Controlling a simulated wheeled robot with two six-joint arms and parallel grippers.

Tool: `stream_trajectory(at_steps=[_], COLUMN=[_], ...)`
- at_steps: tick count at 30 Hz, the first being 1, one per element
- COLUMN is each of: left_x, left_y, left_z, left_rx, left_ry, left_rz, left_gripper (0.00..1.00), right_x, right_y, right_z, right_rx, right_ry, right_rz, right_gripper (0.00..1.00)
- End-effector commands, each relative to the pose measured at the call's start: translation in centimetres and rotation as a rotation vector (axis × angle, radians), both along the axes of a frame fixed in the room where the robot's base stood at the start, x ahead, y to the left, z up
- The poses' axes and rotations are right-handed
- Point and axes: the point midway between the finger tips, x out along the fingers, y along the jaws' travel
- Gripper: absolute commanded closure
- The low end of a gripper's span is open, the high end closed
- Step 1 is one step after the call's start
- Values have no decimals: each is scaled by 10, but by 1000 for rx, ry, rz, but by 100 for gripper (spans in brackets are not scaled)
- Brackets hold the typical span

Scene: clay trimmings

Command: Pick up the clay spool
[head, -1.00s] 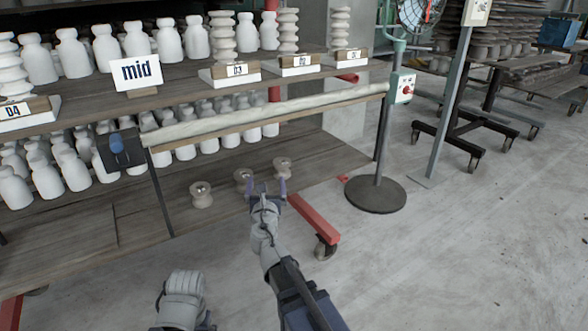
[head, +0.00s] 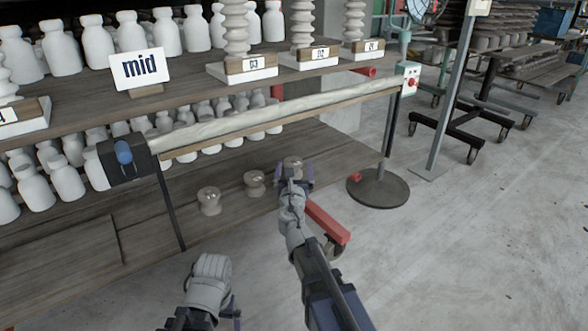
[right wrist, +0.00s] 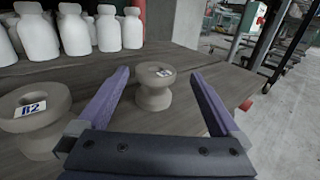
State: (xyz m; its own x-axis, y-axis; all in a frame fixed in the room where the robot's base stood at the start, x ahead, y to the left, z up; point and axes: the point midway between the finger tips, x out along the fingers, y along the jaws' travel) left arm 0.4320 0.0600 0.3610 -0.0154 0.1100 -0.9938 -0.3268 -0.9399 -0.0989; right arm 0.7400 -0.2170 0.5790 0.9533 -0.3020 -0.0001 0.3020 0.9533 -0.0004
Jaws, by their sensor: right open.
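Three clay spools stand upright in a row on the lower wooden shelf. The right-hand spool (head: 292,162) is partly hidden by my right gripper (head: 295,176). In the right wrist view this pale spool (right wrist: 154,86), with a small label on top, stands ahead between the open fingers, with no contact visible. The middle spool (head: 255,183) is left of the gripper; a larger-looking spool with a label (right wrist: 36,122) shows left of the fingers in the right wrist view. The left-hand spool (head: 209,200) stands further left. My left gripper (head: 233,308) is low in the head view, mostly hidden.
White bottle-shaped pieces (right wrist: 75,33) stand behind the spools. The upper shelf (head: 190,90) and a cloth-covered rail (head: 250,120) overhang the lower shelf. A red beam (head: 325,221) and a round stand base (head: 378,188) lie to the right. The front-left shelf is bare.

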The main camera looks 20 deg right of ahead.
Motion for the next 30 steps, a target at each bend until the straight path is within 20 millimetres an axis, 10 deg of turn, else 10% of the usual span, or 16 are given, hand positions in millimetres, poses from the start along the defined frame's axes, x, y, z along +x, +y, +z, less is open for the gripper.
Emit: stream_trajectory(at_steps=[24,30], left_x=[0,0], left_y=[0,0], left_z=[-4,-4], left_rx=[0,0], left_ry=[0,0], left_rz=[0,0], left_gripper=[0,0], right_x=[52,52], right_y=[-11,-11], right_z=[-4,-4], right_rx=[0,0], right_ry=[0,0], right_rz=[0,0], right_gripper=[0,22])
